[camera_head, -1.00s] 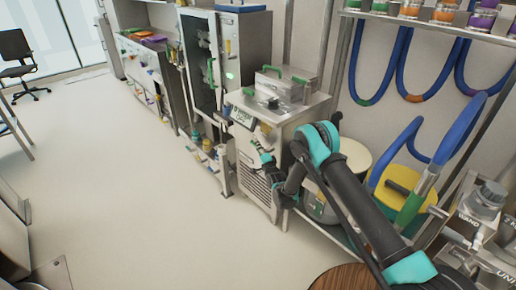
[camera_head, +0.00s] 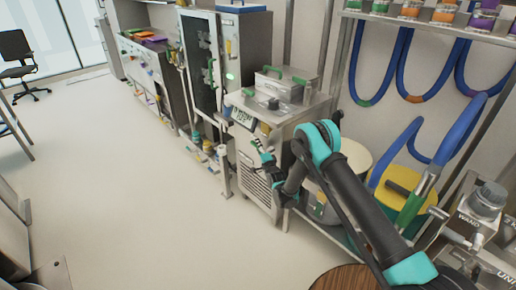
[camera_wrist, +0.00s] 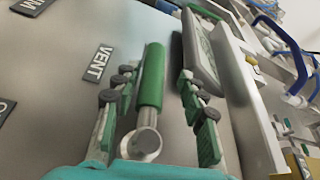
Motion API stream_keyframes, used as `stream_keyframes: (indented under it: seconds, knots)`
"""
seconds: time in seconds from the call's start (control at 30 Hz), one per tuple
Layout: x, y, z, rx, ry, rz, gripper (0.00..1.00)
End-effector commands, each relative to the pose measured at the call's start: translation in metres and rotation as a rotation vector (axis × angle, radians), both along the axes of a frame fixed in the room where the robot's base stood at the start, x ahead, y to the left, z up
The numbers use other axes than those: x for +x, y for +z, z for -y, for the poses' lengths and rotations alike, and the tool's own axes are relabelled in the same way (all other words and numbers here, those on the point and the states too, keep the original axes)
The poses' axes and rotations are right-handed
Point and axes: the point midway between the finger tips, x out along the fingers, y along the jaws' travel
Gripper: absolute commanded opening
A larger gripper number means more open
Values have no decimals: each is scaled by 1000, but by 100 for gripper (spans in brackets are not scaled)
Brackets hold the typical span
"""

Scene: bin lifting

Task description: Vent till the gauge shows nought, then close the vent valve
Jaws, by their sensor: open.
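The vent valve (camera_wrist: 151,80) has a green grip on a round metal hub, beside a dark VENT label (camera_wrist: 97,63) in the wrist view. My gripper (camera_wrist: 158,98) is open, with one finger on each side of the green grip; I see gaps on both sides. In the head view my gripper (camera_head: 264,156) is at the front of the grey machine (camera_head: 275,128). A display (camera_head: 242,118), perhaps the gauge, is on its upper front, but its reading is too small to read. A display-like panel (camera_wrist: 203,52) shows edge-on right of the fingers in the wrist view.
A metal box with green handles (camera_head: 280,86) stands on the machine. A tall cabinet (camera_head: 228,60) is to its left. A rack with blue hoses (camera_head: 400,55) and a yellow-topped drum (camera_head: 385,185) are at right. The floor (camera_head: 130,190) at left is clear.

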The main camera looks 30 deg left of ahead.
Motion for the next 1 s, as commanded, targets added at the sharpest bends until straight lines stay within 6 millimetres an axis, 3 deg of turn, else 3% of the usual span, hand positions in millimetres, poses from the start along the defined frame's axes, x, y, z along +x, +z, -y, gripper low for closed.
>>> stream_keyframes:
  seconds: [0.17, 0.33, 0.63, 0.93, 0.97, 1.0]
  knots:
    - [0, 30, 0, 2, -1, 1, 42]
    - [0, 62, 1, 4, -1, 5, 77]
    - [0, 94, -1, -1, -1, 10, 77]
    - [0, 97, -2, -3, 0, 11, 77]
    - [-1, 49, -7, -117, 20, -103, 77]
    - [-1, 49, -7, -116, 20, -102, 77]
